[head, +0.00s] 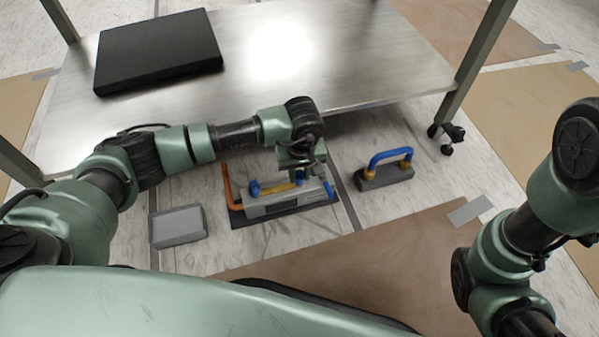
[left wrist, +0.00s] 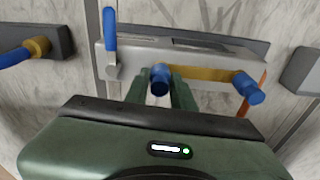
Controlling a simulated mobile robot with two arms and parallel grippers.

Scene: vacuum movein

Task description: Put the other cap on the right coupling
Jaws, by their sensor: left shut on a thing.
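The grey pump unit (head: 282,201) sits on a dark base on the floor, with a yellow pipe (head: 277,188) along its top. One blue cap (head: 254,187) is on the pipe's left end; it also shows at the right in the left wrist view (left wrist: 248,88). My left gripper (head: 302,172) is above the pipe's right end, pointing down. It is shut on the other blue cap (left wrist: 160,77), which lines up with the right coupling. I cannot tell whether that cap is seated. The right coupling is mostly hidden by cap and fingers. My right gripper is out of view.
An orange handle (head: 228,187) rises at the unit's left and a blue lever (head: 328,190) at its right. A grey box (head: 178,226) lies left; a block with a blue handle (head: 385,178) lies right. A metal table (head: 340,60) with a black case stands behind.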

